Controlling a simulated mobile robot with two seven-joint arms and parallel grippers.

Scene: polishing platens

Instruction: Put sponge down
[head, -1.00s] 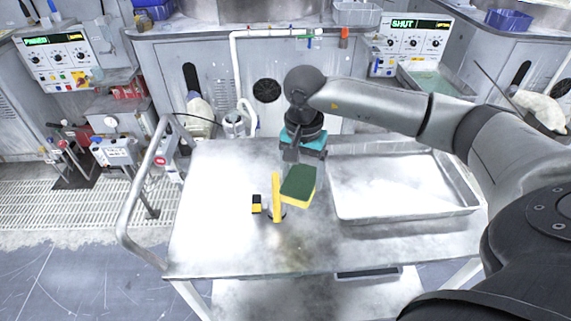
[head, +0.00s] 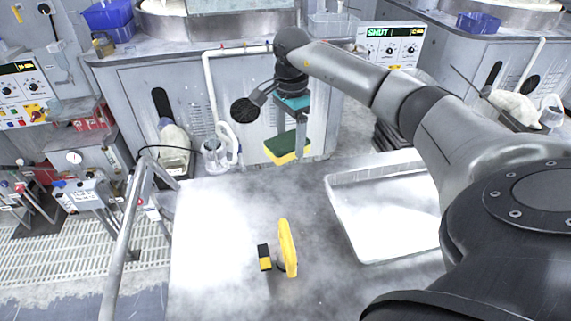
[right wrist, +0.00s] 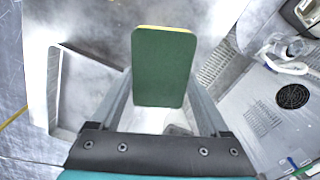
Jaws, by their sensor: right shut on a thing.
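The sponge (head: 287,148), dark green on top and yellow below, is in my right gripper (head: 291,133). The gripper is shut on it and holds it in the air, roughly level, near the far edge of the metal table (head: 235,210) in the head view. In the right wrist view the green face of the sponge (right wrist: 162,68) shows between the two grey fingers. The floor and table edge lie beyond it. My left gripper is not in view.
A yellow upright tool (head: 288,248) and a small black-and-yellow block (head: 264,257) stand on the table. A shallow metal tray (head: 337,200) with white contents is at the right. A railing (head: 131,230) runs along the left side. The table's left part is clear.

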